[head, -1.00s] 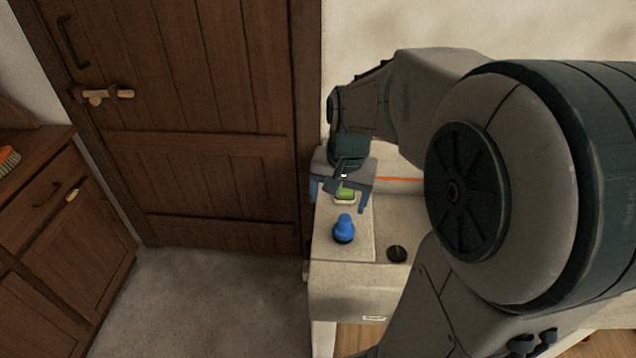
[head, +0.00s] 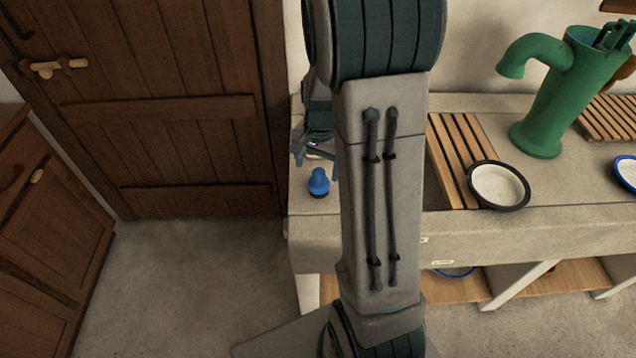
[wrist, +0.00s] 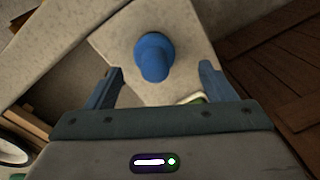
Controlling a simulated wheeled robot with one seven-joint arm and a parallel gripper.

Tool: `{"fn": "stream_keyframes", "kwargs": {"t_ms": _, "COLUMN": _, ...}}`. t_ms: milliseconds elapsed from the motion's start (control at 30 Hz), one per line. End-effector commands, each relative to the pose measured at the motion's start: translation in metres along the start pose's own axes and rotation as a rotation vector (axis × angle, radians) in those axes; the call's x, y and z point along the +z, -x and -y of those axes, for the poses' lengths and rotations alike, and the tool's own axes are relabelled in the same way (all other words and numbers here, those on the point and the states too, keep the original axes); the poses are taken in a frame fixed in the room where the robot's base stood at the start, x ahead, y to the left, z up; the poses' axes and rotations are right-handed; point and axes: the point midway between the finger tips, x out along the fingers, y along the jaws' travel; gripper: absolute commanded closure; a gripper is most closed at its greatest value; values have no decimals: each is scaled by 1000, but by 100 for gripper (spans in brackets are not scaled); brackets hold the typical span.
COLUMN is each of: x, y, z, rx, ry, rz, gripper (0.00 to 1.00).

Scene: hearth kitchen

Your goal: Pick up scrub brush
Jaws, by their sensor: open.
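A blue knob-shaped thing with a dark base (head: 318,183), which looks like the scrub brush, stands upright on the left end of the stone counter. It also shows in the wrist view (wrist: 154,57), ahead of and between my fingers. My gripper (head: 315,157) is open and empty, just behind the brush in the head view. In the wrist view my gripper (wrist: 161,72) has one finger on each side of the brush's line, with visible gaps and no contact seen. My arm hides part of the counter to the right of it.
The stone counter (head: 545,225) holds a slatted wooden rack, a dark-rimmed bowl (head: 498,186) and a green hand pump (head: 560,90). A pale dish edge with something green (wrist: 190,98) lies close to my right finger. A wooden door (head: 170,110) stands left of the counter.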

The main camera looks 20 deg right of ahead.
Motion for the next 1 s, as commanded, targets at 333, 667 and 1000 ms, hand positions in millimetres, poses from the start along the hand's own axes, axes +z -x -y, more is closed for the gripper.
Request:
{"fn": "stream_keyframes", "kwargs": {"t_ms": 333, "x": 0, "y": -43, "z": -8, "rx": 2, "ry": 0, "rz": 3, "gripper": 23}}
{"fn": "stream_keyframes", "kwargs": {"t_ms": 667, "x": -1, "y": -52, "z": -7, "rx": 0, "ry": 0, "rz": 0, "gripper": 23}}
{"fn": "stream_keyframes", "kwargs": {"t_ms": 1000, "x": -1, "y": -51, "z": -7, "rx": 0, "ry": 0, "rz": 0, "gripper": 72}}
